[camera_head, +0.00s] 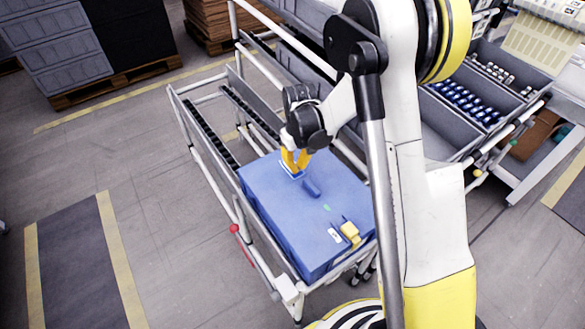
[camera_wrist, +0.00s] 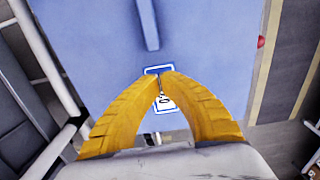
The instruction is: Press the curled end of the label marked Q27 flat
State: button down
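The label (camera_wrist: 182,103) is white with a blue border and dark print, on the top of a blue box (camera_head: 265,190). The print is too small and covered to read as Q27 for certain. A blue strip with a white edge (camera_wrist: 158,69) shows just beyond my fingertips; I cannot tell if it is the curled end. My gripper (camera_head: 294,167) points down over the label with its yellow fingers. In the wrist view its fingertips (camera_wrist: 161,77) come together over the label, with nothing seen held. Whether they touch it cannot be told.
The box rests on a cart with pale rails (camera_head: 222,180) and a red knob (camera_head: 234,228).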

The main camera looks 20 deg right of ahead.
jog(key=shift+f, duration=0.35)
dwell(0.4)
jog(key=shift+r, duration=0.2)
jog(key=shift+s+d+r+p, duration=0.15)
jog(key=shift+r+p, duration=0.1)
jog(key=shift+r, duration=0.25)
jog(key=shift+s+a+r+p, duration=0.1)
jog(key=shift+r+p, duration=0.15)
jog(key=shift+r, duration=0.25)
notch_tip(320, 180, up, 6)
jog(key=s+d+p, duration=0.1)
jog(key=s+p, duration=0.2)
jog(key=shift+p, duration=0.3)
jog(key=s+r+m+t, duration=0.15)
jog(key=s+r, duration=0.25)
jog(key=r, duration=0.4)
jog(key=s+r+t, duration=0.2)
jog(key=s+r, duration=0.1)
jog(key=r, duration=0.4)
jog(key=s+r+m+t, duration=0.2)
jog(key=s+r, duration=0.3)
jog(key=s, duration=0.5)
jog(key=shift+s+a+r+t, duration=0.2)
jog(key=shift+s+a+t, duration=0.2)
jog(key=shift+t, duration=0.35)
